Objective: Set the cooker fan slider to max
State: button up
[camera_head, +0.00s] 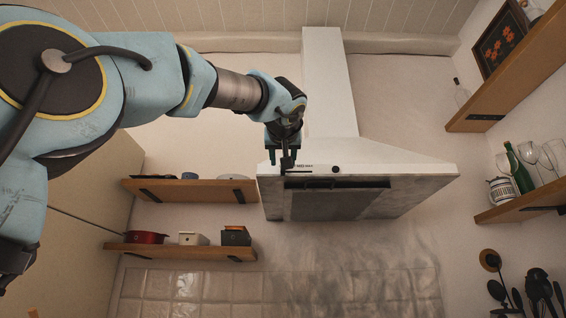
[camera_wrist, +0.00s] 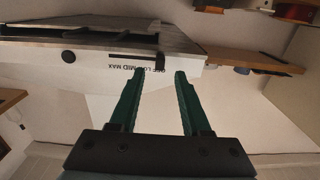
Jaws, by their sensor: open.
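The cooker hood (camera_head: 320,205) hangs on the back wall, with a slider slot and small lettering on its front edge. In the wrist view, the hood (camera_wrist: 30,40) appears upside down. My gripper (camera_head: 287,166) is at the left part of the hood's front edge. It is open, and in the wrist view its green fingertips (camera_wrist: 160,74) line up either side of the slider. Contact cannot be told.
A round black knob (camera_head: 335,169) sits right of the slot. Wooden shelves with dishes and boxes (camera_head: 190,190) are at left. Shelves with a green bottle and glasses (camera_head: 535,205) are at right, above hanging utensils. The space below my gripper is clear.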

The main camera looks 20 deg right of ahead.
jog(key=shift+p+x, duration=0.4)
jog(key=shift+x, duration=1.5)
jog(key=shift+c, duration=0.4)
grip_shut()
